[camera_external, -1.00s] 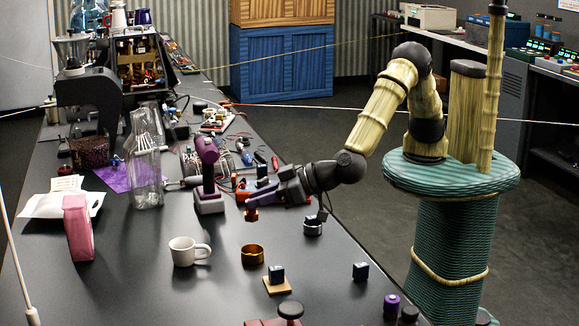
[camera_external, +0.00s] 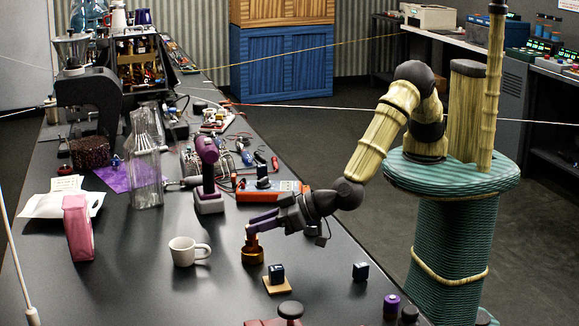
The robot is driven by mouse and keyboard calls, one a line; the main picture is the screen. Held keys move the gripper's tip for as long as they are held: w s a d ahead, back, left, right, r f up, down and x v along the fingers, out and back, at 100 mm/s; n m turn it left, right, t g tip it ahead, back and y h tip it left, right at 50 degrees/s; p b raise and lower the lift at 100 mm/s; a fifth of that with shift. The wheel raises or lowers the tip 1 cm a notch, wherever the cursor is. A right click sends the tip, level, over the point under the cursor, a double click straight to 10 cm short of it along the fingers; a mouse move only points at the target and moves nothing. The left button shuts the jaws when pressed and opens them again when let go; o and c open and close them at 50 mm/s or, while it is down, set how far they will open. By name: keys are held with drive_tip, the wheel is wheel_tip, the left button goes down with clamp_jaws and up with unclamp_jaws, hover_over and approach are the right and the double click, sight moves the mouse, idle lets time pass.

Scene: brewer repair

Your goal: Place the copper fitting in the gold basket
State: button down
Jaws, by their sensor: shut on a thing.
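The copper fitting (camera_external: 252,238) is a small orange-brown piece in my gripper (camera_external: 256,227), which is shut on it. My gripper reaches in from the right with purple fingers. The gold basket (camera_external: 253,257) is a short, round, gold ring-like cup on the black table. The fitting is right over the basket's opening, and its lower end is at or just inside the rim. I cannot tell whether it touches the basket. The basket's far rim is hidden behind the fitting.
A white mug (camera_external: 184,251) stands left of the basket. A dark cube on a wooden square (camera_external: 277,286) is close in front. Another dark cube (camera_external: 360,271) is to the right. A purple drill (camera_external: 207,180) stands behind.

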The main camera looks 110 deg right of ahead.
drive_tip(key=shift+f, duration=1.85)
drive_tip(key=shift+f, duration=0.2)
drive_tip(key=c, duration=1.2)
unclamp_jaws()
drive_tip(key=shift+r, duration=0.1)
